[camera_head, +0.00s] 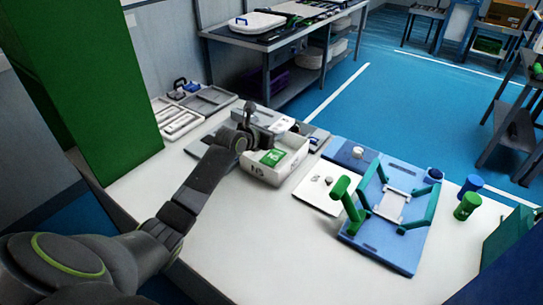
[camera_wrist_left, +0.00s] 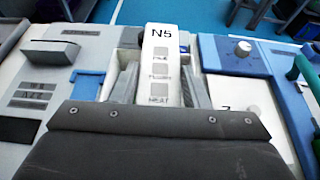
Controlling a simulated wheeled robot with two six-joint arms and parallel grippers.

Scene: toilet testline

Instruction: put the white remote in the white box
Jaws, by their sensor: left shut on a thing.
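The white remote (camera_wrist_left: 159,62), marked N5 with grey square buttons, stands out between the two fingers of my left gripper (camera_wrist_left: 160,84) in the left wrist view. The gripper is shut on it. In the head view my left gripper (camera_head: 258,130) is at the far side of the white box (camera_head: 262,172), over or just behind its rim. The box is open on top and holds a green-and-white item (camera_head: 272,157). I cannot tell how far the remote is above the box. My right gripper is not in view.
A blue board (camera_head: 385,250) with a green-handled frame stands right of the box, beside a white plate (camera_head: 322,190). Green (camera_head: 467,206) and blue cylinders stand further right. Grey trays (camera_head: 208,100) lie at the back left. The table front is clear.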

